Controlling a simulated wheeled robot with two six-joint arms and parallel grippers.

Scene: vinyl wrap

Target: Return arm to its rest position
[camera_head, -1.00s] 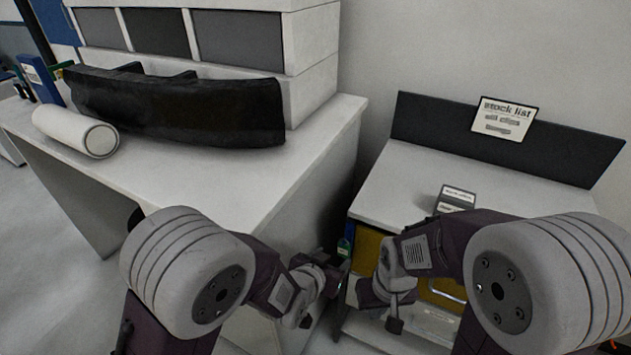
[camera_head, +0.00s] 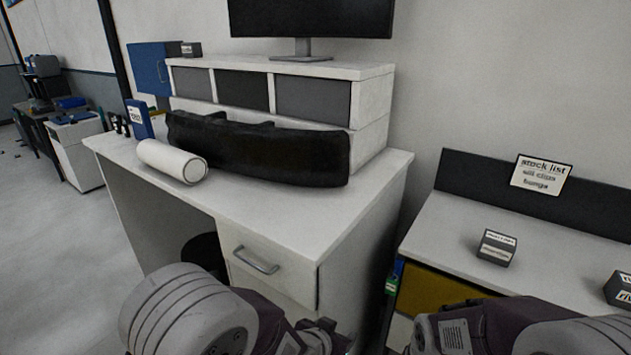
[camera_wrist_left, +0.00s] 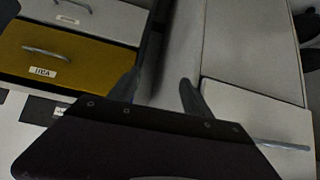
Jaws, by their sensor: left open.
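My left arm (camera_head: 190,315) comes in at the bottom of the head view, with its wrist end cut off by the lower edge. In the left wrist view, my left gripper (camera_wrist_left: 160,90) has its two dark fingers apart with nothing between them. Behind the fingers are a yellow drawer (camera_wrist_left: 70,60) on the left and a white drawer front (camera_wrist_left: 258,115) on the right. My right arm (camera_head: 500,325) shows at the bottom right of the head view, and its gripper is out of view.
A white desk (camera_head: 270,212) holds a white roll (camera_head: 170,160) and a long black bundle (camera_head: 255,150) before a shelf unit. A lower bench (camera_head: 450,225) on the right carries a small labelled box (camera_head: 497,247). Open floor (camera_head: 50,230) lies left.

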